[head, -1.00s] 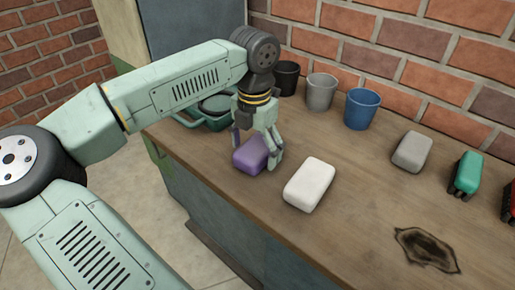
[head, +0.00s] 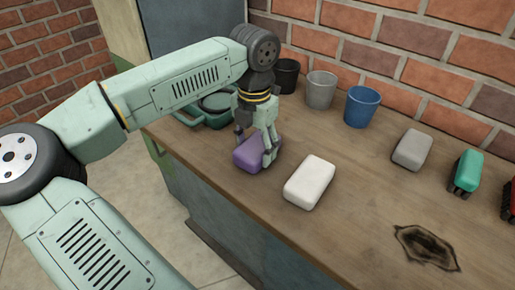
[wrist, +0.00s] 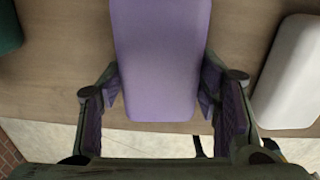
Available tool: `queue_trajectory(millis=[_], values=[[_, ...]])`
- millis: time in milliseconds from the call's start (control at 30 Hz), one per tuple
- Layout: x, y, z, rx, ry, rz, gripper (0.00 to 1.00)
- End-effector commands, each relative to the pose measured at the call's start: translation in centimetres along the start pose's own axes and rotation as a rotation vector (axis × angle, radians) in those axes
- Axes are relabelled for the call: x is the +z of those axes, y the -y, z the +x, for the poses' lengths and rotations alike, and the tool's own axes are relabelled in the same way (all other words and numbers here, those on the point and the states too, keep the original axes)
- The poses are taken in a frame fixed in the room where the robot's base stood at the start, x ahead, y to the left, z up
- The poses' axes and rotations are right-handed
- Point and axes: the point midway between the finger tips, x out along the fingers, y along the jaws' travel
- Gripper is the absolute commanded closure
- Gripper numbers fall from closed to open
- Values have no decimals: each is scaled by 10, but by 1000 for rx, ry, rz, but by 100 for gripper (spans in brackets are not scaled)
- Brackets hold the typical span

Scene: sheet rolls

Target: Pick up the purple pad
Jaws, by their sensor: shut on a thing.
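The purple pad (head: 250,155) is a rounded block near the front left edge of the wooden counter. My gripper (head: 256,148) is over it from above, with its fingers on either side, shut on the pad. In the wrist view the purple pad (wrist: 162,60) runs up between the two fingers of my gripper (wrist: 163,98). I see no clear gap under the pad in the head view, so I cannot tell if it is off the counter.
A white pad (head: 310,182) lies close to the right. Black (head: 287,76), grey (head: 320,90) and blue cups (head: 361,106) stand behind. A teal container (head: 217,104) is behind the arm. A dark stain (head: 426,245) marks the counter.

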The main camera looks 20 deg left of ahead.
Motion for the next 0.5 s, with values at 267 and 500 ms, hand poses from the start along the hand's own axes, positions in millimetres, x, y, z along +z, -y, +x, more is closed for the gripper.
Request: queue_trajectory(millis=[267, 500], values=[[1, 0, -7, 2, 2, -1, 70], [1, 0, -51, 3, 3, -1, 70]])
